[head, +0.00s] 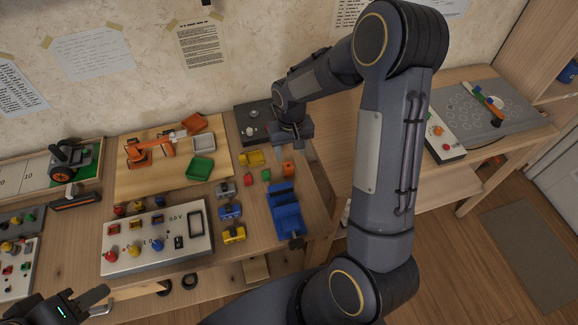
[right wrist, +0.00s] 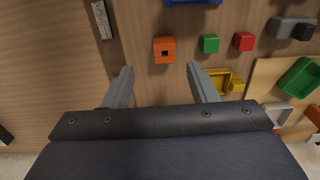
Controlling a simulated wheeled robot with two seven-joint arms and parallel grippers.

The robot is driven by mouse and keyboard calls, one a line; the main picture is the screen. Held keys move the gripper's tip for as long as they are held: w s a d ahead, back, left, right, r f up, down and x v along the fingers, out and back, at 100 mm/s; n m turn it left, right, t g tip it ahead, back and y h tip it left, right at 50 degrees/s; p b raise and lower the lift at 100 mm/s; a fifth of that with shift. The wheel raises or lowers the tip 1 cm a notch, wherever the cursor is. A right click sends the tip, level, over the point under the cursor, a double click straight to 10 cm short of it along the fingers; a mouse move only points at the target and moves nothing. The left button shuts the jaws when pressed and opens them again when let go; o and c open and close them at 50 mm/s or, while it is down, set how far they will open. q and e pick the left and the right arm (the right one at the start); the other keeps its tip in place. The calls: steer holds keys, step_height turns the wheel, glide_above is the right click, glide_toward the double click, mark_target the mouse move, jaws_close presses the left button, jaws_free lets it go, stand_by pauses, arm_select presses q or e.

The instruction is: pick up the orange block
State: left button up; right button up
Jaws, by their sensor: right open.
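The orange block (right wrist: 164,50) shows in the right wrist view on the wooden table, with a small dark hole in its top. It lies beyond the fingertips and roughly between their lines. In the head view the orange block (head: 288,169) stands near the table's right part, just in front of my right gripper. My right gripper (right wrist: 160,72) is open and empty, with its two fingers apart; in the head view it (head: 294,150) hangs above the table behind the block. My left gripper (head: 85,306) is at the lower left corner, partly cut off, and its fingers are not clear.
A green block (right wrist: 209,44) and a red block (right wrist: 243,41) lie beside the orange one. A yellow piece (right wrist: 222,80) is near the right finger. A blue vise-like piece (head: 286,212) stands in front of the blocks. A control box (head: 157,240) is further left.

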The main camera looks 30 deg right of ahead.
mark_target(288, 165)
steer(key=f, duration=0.2)
steer(key=f+p, duration=0.1)
steer(key=f, duration=0.4)
steer(key=shift+w+a+f, duration=0.15)
steer(key=shift+a+f, duration=0.15)
steer(key=shift+f, duration=0.05)
steer(key=c, duration=1)
steer(key=shift+c, duration=0.2)
steer(key=shift+r, duration=0.1)
